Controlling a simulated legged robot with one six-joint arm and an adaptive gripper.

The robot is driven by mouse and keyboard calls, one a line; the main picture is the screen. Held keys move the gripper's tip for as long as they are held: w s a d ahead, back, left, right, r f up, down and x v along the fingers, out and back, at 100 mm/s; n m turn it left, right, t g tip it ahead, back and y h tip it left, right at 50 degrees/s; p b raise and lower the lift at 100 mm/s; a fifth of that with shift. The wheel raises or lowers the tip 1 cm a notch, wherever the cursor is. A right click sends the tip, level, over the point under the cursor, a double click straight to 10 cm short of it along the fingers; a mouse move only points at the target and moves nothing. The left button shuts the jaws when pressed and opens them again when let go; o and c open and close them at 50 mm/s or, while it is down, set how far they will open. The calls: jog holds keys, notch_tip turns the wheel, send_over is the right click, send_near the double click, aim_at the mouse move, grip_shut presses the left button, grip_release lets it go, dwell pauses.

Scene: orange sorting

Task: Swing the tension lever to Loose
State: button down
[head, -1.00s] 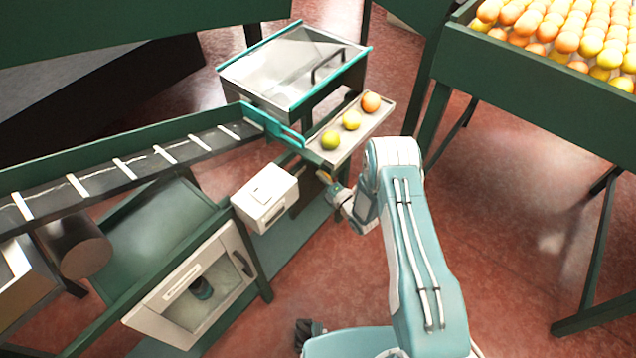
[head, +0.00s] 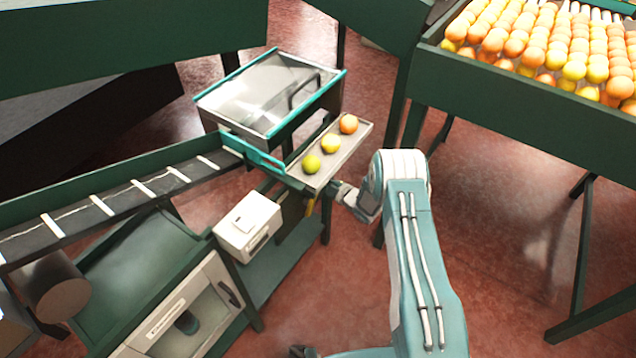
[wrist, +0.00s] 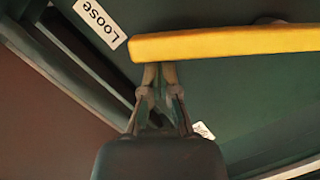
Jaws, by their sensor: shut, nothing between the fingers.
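The tension lever is a yellow bar (wrist: 230,42) lying across the upper part of the wrist view. Its left end is close to a white label reading "Loose" (wrist: 98,22). In the head view the lever shows as a small yellow piece (head: 310,206) under the fruit tray. My gripper (wrist: 158,68) is shut and empty, its fingertips right at the lever's lower edge near the left end. I cannot tell whether they touch it. In the head view my gripper is mostly hidden by the machine, below and right of the tray.
A tray (head: 362,133) with three fruits sits just above my wrist. A white box (head: 247,228) hangs left of the lever. A conveyor (head: 120,199) runs off left. A large fruit bin (head: 500,92) stands at the right. Open red floor lies between.

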jog(key=shift+w+d+f, duration=0.3)
jog(key=shift+w+d, duration=0.15)
jog(key=shift+w, duration=0.1)
dwell(0.4)
